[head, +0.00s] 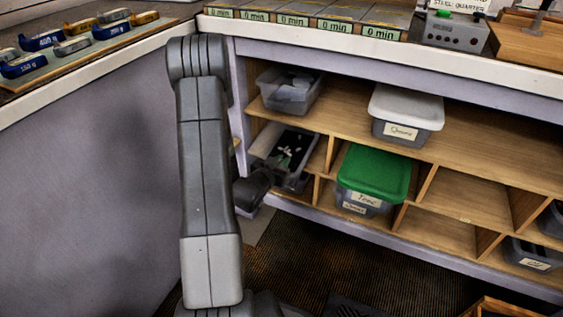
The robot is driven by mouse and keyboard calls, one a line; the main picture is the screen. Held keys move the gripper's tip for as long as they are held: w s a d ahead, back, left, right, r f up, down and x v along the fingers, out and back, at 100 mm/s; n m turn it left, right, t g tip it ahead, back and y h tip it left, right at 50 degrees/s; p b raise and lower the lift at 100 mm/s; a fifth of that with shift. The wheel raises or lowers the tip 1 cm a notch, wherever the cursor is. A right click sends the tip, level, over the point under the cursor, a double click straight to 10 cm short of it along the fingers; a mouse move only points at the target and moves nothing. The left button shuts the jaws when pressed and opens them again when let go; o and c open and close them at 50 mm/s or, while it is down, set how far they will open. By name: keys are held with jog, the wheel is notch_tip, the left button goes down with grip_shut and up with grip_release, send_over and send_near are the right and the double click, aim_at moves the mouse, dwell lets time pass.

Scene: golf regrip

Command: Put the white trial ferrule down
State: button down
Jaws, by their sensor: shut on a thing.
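I cannot pick out the white trial ferrule held anywhere. An open clear bin (297,184) on the lower shelf holds dark pieces with a few small white and green bits, too small to tell apart.
Above it is an open grey bin (290,95). To the right are a white-lidded bin (407,108) and a green-lidded bin (374,172). Empty wooden compartments (436,228) lie at lower right. The counter (480,70) overhangs the shelves. Blue and yellow items (40,42) lie at upper left.

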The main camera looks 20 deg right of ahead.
jog(key=c, duration=1.4)
grip_release()
jog(key=shift+r+p, duration=0.45)
jog(key=shift+p, duration=0.25)
jog(key=p+v, duration=0.1)
jog(key=v, duration=1.1)
jog(key=shift+r, duration=0.15)
